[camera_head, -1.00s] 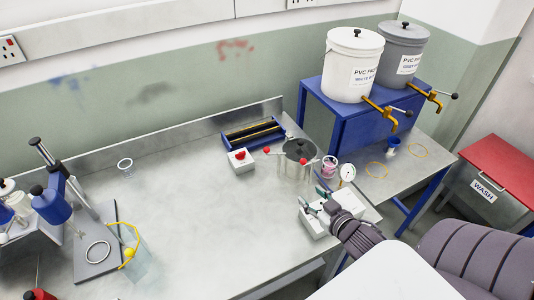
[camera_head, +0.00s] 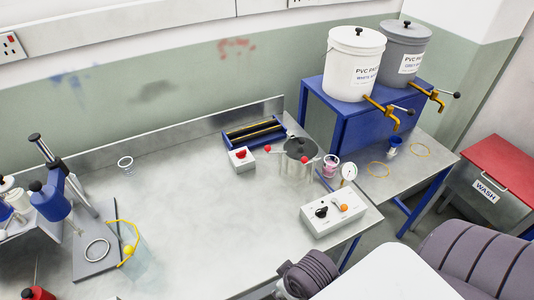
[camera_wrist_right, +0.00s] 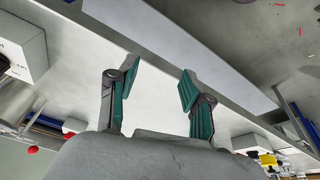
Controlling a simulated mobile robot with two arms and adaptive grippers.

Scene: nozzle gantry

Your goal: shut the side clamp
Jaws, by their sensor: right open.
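A steel pot (camera_head: 297,172) with a dark lid (camera_head: 300,148) stands at the right of the bench. Two red ball knobs sit at it, one on the left (camera_head: 267,149) and one at the front (camera_head: 304,160); I cannot tell which belongs to the side clamp, nor whether that is open or shut. In the right wrist view the pot (camera_wrist_right: 14,102) is at the left edge, with a red ball (camera_wrist_right: 33,149) below it. My right gripper (camera_wrist_right: 158,82) is open and empty, apart from the pot. My left gripper is not in view.
A white control box (camera_head: 335,215) with black and orange knobs and a gauge (camera_head: 349,172) stands right of the pot. A small box with a red knob (camera_head: 240,160) and a blue tray (camera_head: 253,134) are left and behind. The bench middle is clear.

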